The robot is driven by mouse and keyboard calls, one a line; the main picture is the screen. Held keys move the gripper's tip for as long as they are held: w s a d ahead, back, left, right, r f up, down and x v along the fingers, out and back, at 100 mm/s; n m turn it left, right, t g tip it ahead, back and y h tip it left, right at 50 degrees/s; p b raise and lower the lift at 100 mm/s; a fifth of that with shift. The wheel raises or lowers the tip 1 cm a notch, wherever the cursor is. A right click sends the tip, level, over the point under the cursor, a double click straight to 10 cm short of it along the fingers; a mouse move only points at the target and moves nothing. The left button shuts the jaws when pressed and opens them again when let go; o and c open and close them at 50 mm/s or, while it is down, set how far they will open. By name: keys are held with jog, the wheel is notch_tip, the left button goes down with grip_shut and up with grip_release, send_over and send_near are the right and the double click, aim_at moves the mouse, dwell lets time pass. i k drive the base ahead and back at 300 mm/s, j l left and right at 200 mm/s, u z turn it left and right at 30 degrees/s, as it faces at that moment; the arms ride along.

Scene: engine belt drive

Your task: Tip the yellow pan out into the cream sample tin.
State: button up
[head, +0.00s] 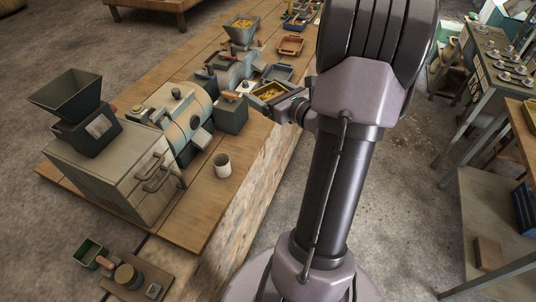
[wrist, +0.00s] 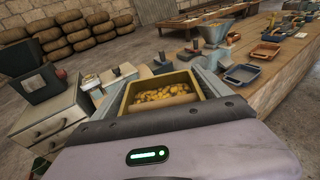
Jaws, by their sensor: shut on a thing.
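The yellow pan (wrist: 126,99) is held in front of me in the wrist view, full of yellow-golden pieces and looking about level. My gripper (wrist: 160,93) is shut on it. The pan (head: 282,97) also shows in the head view, above the bench's right edge and left of my forearm; my gripper is mostly hidden there. The cream sample tin (head: 222,165) stands upright on the bench near its front edge, apart from the pan and to its lower left in the head view. I cannot make out the tin in the wrist view.
A grey cabinet with a hopper (head: 72,100) stands left of the tin. A pale blue-cream machine (head: 180,115) and a dark box (head: 231,115) stand behind it. Trays (head: 291,45) and another hopper (head: 241,30) are farther back.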

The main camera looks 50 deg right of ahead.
aim_at(221, 163)
jog(key=z, duration=0.95)
jog(key=k+l+u, duration=0.25)
jog(key=k+l, duration=0.15)
